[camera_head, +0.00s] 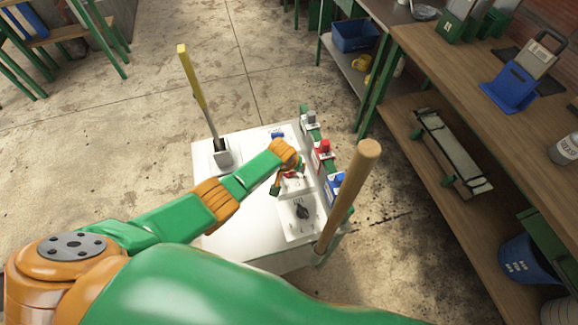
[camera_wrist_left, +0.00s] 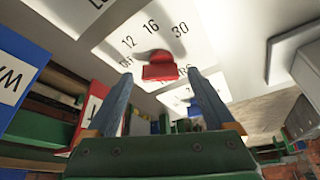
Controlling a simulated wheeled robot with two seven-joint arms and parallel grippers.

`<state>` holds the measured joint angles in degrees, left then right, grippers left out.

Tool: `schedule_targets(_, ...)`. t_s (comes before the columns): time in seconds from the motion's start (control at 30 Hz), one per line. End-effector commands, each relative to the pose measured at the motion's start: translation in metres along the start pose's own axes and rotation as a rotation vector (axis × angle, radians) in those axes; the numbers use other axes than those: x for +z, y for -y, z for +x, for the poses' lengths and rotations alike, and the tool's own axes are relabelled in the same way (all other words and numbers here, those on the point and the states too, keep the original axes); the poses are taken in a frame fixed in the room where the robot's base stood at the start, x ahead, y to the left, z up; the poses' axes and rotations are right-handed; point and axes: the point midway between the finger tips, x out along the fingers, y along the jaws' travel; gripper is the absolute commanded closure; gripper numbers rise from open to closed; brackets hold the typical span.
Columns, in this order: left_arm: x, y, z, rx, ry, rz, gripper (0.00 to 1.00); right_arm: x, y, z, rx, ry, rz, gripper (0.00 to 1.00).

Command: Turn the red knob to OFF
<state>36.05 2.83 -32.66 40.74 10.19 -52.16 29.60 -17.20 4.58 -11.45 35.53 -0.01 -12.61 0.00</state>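The red knob (camera_wrist_left: 160,68) sits on a white dial plate marked OFF, 12, 16 and 30 in the left wrist view. In the head view only a bit of the red knob (camera_head: 294,175) shows beside my gripper. My left gripper (camera_wrist_left: 160,80) is open, its two fingers apart on either side of the red knob. I cannot tell whether either finger touches it. In the head view my left gripper (camera_head: 281,185) is over the white control box (camera_head: 235,205). My right gripper is not in view.
A black knob (camera_head: 302,211) and a blue knob (camera_head: 278,135) flank the red knob's plate. A wooden post (camera_head: 350,190) rises at the box's right front, and a yellow-handled lever (camera_head: 195,85) at its left back. A workbench (camera_head: 440,65) stands at right; the floor behind is clear.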

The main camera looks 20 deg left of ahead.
Motion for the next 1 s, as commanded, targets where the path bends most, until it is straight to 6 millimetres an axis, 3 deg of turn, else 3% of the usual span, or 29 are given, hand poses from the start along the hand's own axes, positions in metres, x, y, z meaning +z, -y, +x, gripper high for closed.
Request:
schedule_targets(0.1, -0.001, 0.000, -0.007, 0.000, 0.001, 0.001, 0.12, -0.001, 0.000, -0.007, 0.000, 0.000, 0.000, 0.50)
schedule_targets(0.33, -0.003, 0.000, -0.053, 0.001, -0.001, 0.001, 0.12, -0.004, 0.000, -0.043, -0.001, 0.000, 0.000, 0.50)
schedule_targets(0.5, -0.001, 0.000, -0.070, 0.000, -0.001, 0.000, 0.12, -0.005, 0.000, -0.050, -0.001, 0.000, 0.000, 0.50)
schedule_targets(1.0, 0.000, 0.000, -0.070, 0.000, 0.000, 0.000, 0.12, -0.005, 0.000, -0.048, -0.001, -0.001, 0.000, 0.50)
